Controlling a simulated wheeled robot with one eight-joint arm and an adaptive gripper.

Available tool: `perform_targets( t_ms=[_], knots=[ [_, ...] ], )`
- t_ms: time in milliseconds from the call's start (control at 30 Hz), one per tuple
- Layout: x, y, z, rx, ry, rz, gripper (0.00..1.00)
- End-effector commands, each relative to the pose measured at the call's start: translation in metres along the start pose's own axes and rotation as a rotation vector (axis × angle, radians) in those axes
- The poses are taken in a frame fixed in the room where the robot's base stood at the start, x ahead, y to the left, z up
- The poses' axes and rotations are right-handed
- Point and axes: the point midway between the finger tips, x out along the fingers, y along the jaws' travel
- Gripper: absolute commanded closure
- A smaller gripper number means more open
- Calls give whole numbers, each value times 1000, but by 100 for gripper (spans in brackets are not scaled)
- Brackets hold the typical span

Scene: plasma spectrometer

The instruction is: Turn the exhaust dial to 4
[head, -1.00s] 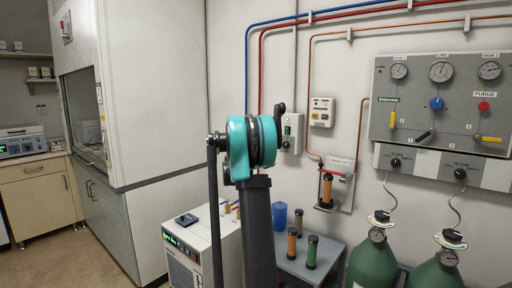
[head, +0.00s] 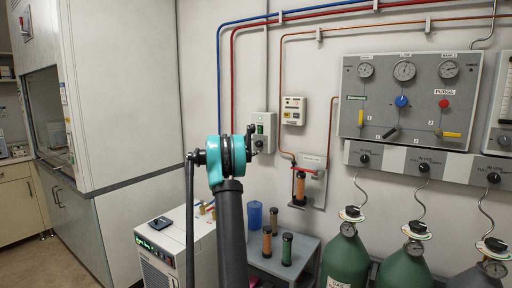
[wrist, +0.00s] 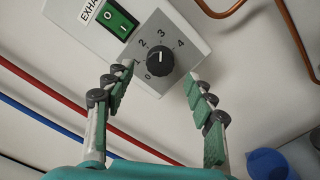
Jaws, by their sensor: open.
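The exhaust dial (wrist: 160,60) is a round black knob on a pale wall box, ringed by numbers 0 to 4. A pale mark on its face points roughly toward the 3. A green switch (wrist: 117,20) and a partly cut-off exhaust label sit beside it. In the wrist view my gripper (wrist: 158,76) is open, its green-padded fingers on either side of the dial, with visible gaps; contact is not seen. In the head view the exhaust box (head: 262,128) is on the wall behind my gripper (head: 252,138); the arm hides part of it, including the dial.
Red and blue pipes run along the wall near the box. A small table (head: 282,258) with cylinders stands below, beside a white machine (head: 160,248). Green gas tanks (head: 346,262) and a gauge panel (head: 425,85) are at the right. A blue container (wrist: 266,164) shows in the wrist view.

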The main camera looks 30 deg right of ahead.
Motion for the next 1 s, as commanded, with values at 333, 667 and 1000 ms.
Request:
perform_targets(
  t_ms=[333, 667, 1000],
  knots=[
    [37, 0, 0, 0, 1, 0, 45],
    [38, 0, 0, 0, 1, 0, 47],
    [38, 0, 0, 0, 0, 0, 89]
  ],
)
